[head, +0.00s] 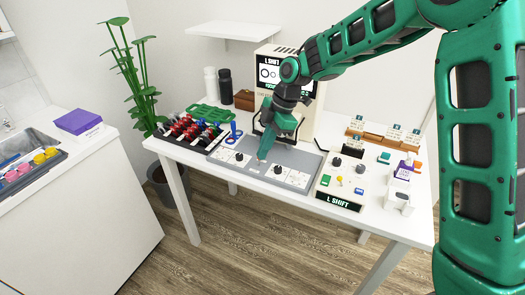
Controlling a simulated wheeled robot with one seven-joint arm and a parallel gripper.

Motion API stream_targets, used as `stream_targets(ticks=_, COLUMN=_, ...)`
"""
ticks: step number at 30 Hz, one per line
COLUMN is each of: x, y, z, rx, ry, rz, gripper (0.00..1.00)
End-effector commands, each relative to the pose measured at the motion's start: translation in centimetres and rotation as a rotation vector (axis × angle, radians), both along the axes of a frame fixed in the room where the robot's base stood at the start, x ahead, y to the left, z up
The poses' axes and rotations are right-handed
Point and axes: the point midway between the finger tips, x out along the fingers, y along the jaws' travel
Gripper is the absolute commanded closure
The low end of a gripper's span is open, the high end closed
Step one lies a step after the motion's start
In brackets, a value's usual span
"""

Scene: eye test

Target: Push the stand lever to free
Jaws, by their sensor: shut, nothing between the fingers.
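My gripper (263,157) is shut and empty, pointing down just above the grey mat (262,171) on the white table. It is in front of a cream stand-like machine (306,120) with a screen marked "L SHIFT", and my wrist hides part of its front. I cannot make out a stand lever or a "free" mark on it. A cream control box (348,203) to the right has black knobs (336,161), a small yellow knob (339,180) and coloured buttons. I cannot tell whether any of these is the lever.
A dark tray of red and black parts (187,131) is at the left. Two bottles (225,84) and a brown box (244,99) stand behind. A wooden rack (375,141) and small boxes (404,170) are at the right.

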Motion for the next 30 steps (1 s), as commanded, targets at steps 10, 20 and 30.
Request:
stream_targets(ticks=10, x=-0.7, y=-0.5, z=0.6, rx=0.000, ry=0.000, rz=0.000, gripper=1.00)
stream_targets(ticks=20, x=-0.7, y=-3.1, z=5.2, rx=0.001, ry=-0.002, rz=0.000, gripper=1.00)
stream_targets(ticks=30, x=0.8, y=-5.0, z=9.5, rx=0.001, ry=0.000, rz=0.007, gripper=1.00)
